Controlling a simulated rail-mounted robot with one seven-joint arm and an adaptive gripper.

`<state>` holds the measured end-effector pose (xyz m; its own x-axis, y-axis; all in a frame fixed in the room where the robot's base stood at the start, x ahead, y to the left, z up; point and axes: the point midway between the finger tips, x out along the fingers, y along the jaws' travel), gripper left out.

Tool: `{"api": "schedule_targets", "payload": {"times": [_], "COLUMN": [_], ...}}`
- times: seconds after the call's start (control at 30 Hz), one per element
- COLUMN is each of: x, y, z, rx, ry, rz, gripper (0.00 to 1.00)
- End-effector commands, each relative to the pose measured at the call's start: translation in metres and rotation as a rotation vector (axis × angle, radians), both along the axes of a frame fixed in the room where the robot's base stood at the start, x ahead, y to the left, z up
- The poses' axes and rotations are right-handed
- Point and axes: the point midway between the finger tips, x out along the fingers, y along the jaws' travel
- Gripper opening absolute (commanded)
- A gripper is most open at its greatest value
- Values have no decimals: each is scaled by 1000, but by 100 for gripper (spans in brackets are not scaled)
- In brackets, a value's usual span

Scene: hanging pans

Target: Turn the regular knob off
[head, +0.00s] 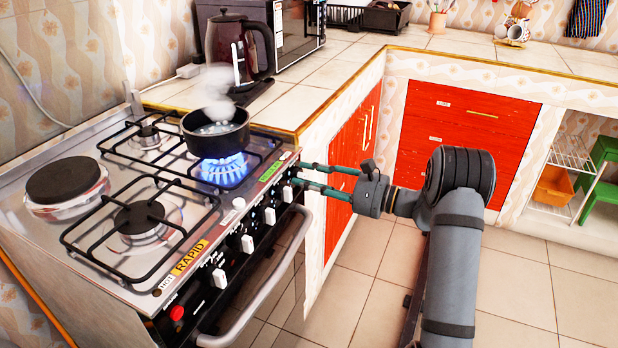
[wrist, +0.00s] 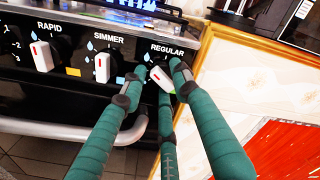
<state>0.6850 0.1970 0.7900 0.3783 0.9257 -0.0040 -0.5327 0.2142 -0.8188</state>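The regular knob (wrist: 161,78) is white with a red mark and sits tilted under the "REGULAR" label at the right end of the stove's front panel in the wrist view. My gripper (wrist: 157,76) has its green fingers spread around this knob, one tip on the left, one on the right and one below. Whether any tip touches the knob is unclear. In the head view my gripper (head: 298,174) reaches the panel's right end, and its fingers partly hide that area. A blue flame (head: 224,169) burns under a dark pot (head: 216,132) on the stove (head: 110,262).
The simmer knob (wrist: 102,68) and rapid knob (wrist: 41,57) stand upright to the left. An oven handle (head: 262,295) runs below the panel. The counter and red cabinet (head: 352,137) adjoin the stove on the right. The tiled floor behind my gripper is clear.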

Motion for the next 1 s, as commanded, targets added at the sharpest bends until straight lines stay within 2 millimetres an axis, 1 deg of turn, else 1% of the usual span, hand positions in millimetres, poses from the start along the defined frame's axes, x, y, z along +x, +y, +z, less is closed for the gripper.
{"api": "schedule_targets", "payload": {"times": [0.07, 0.33, 0.67, 0.87, 1.0], "x": [0, 0, 0, 1, 2], "y": [0, 0, 0, 0, 0], "z": [2, 4, 6, 8, 10], "rx": [5, 6, 26, 70, 115], "ry": [-2, -4, 38, 145, 254], "rz": [0, 0, -1, 0, -1], "gripper": [19, 3, 3, 3, 3]}}
